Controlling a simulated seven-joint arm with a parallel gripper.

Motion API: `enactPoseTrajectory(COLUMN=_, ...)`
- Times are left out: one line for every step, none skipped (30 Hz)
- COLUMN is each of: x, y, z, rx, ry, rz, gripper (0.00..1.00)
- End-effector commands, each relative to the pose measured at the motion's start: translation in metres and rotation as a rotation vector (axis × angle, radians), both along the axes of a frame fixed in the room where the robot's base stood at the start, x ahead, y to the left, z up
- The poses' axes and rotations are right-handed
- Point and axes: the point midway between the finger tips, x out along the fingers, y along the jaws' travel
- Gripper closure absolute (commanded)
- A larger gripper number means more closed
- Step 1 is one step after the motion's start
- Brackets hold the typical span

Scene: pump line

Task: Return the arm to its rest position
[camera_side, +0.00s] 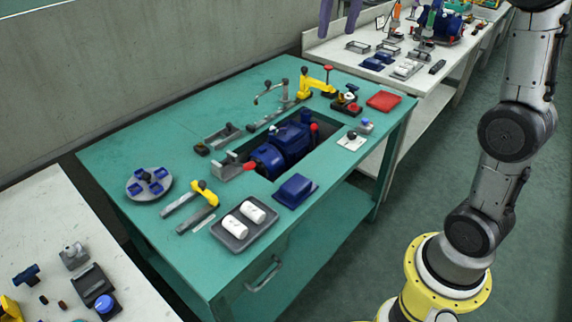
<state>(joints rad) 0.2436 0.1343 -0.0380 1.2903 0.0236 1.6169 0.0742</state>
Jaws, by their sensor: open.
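My arm rises from its yellow base ring at the right edge of the side view, and its upper links run out of the top of the picture. My gripper is out of the picture, so its jaws and anything near them are hidden. The green worktable (135,207) stands to the left of my arm, with clear space between the two. A blue pump (283,148) sits in the cutout of the tabletop. No part of my arm is touching the table in this view.
On the table are a grey tray (231,228) with white parts, a blue block (296,191), a round grey dish (134,191), a red pad (384,101) and yellow clamps (316,87). White benches (60,205) stand at left and behind. Green floor is free beside my arm.

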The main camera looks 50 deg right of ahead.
Motion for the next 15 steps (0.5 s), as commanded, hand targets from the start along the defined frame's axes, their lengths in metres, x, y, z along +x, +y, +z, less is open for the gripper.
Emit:
enactPoseTrajectory(x=-0.018, y=0.013, z=0.005, rx=-0.007, ry=-0.027, rz=0.026, gripper=0.28)
enactPoseTrajectory(x=-0.028, y=0.02, z=0.006, rx=-0.012, ry=-0.041, rz=0.039, gripper=0.28)
enactPoseTrajectory(x=-0.04, y=0.028, z=0.007, rx=-0.016, ry=-0.061, rz=0.057, gripper=0.28)
enactPoseTrajectory(x=-0.05, y=0.033, z=0.007, rx=-0.021, ry=-0.075, rz=0.07, gripper=0.28)
enactPoseTrajectory(x=-0.059, y=0.039, z=0.006, rx=-0.024, ry=-0.088, rz=0.082, gripper=0.28)
enactPoseTrajectory(x=-0.072, y=0.045, z=0.004, rx=-0.028, ry=-0.108, rz=0.099, gripper=0.28)
enactPoseTrajectory(x=-0.082, y=0.05, z=0.002, rx=-0.032, ry=-0.122, rz=0.113, gripper=0.28)
enactPoseTrajectory(x=-0.091, y=0.055, z=-0.001, rx=-0.034, ry=-0.136, rz=0.126, gripper=0.28)
enactPoseTrajectory(x=-0.104, y=0.06, z=-0.006, rx=-0.039, ry=-0.155, rz=0.143, gripper=0.28)
enactPoseTrajectory(x=-0.114, y=0.064, z=-0.01, rx=-0.042, ry=-0.17, rz=0.156, gripper=0.28)
enactPoseTrajectory(x=-0.123, y=0.067, z=-0.015, rx=-0.045, ry=-0.183, rz=0.168, gripper=0.28)
enactPoseTrajectory(x=-0.136, y=0.072, z=-0.023, rx=-0.048, ry=-0.201, rz=0.185, gripper=0.28)
enactPoseTrajectory(x=-0.145, y=0.075, z=-0.029, rx=-0.05, ry=-0.216, rz=0.197, gripper=0.28)
enactPoseTrajectory(x=-0.154, y=0.077, z=-0.037, rx=-0.053, ry=-0.229, rz=0.209, gripper=0.28)
enactPoseTrajectory(x=-0.166, y=0.081, z=-0.048, rx=-0.056, ry=-0.246, rz=0.226, gripper=0.28)
